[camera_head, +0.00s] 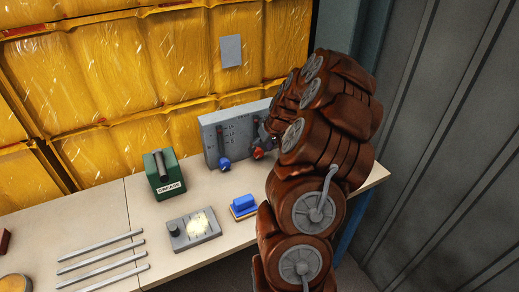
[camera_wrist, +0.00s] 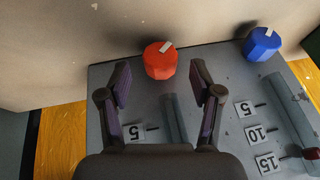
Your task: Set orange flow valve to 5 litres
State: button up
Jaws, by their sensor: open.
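The orange-red flow valve (camera_wrist: 160,62) is a faceted knob with a white mark, low on the grey gauge panel (camera_head: 212,142). In the wrist view it sits just beyond and between the fingertips of my open gripper (camera_wrist: 160,80), with gaps on both sides. Its white mark points to the upper right there. In the head view the orange valve (camera_head: 258,154) is partly hidden by my arm. A blue valve (camera_wrist: 261,44) sits to its right in the wrist view, and to its left in the head view (camera_head: 224,163). A "5" label (camera_wrist: 136,133) shows behind the left finger.
Labels "5", "10" (camera_wrist: 262,134) and "15" line the blue valve's tube. A corrugated wall stands right.

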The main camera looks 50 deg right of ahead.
aim_at(256, 152)
jog(key=shift+x, duration=1.2)
jog(key=c, duration=1.1)
jog(key=shift+c, duration=0.2)
jog(key=shift+f+h+b, duration=0.15)
jog(key=shift+h+b, duration=0.15)
jog(key=shift+h, duration=0.1)
jog(key=h+b, duration=0.1)
jog(key=g+h+b, duration=0.1)
jog(key=h+b, duration=0.1)
jog(key=shift+a+f+n+b, duration=0.1)
jog(key=shift+a+n+b, duration=0.1)
jog(key=shift+n+b, duration=0.15)
jog(key=h+b, duration=0.1)
jog(key=b, duration=0.1)
jog(key=n+g+h+b, duration=0.1)
jog(key=h+b, duration=0.1)
jog(key=b, duration=0.1)
jog(key=shift+w+a+h+b, duration=0.2)
jog(key=shift+h+b, duration=0.1)
jog(key=shift+b, duration=0.05)
jog(key=g+h+b, duration=0.1)
jog(key=h+b, duration=0.1)
jog(key=b, duration=0.2)
jog(key=shift+a+n, duration=0.15)
jog(key=shift+n, duration=0.1)
jog(key=shift+h+b, duration=0.3)
jog(key=shift+h, duration=0.1)
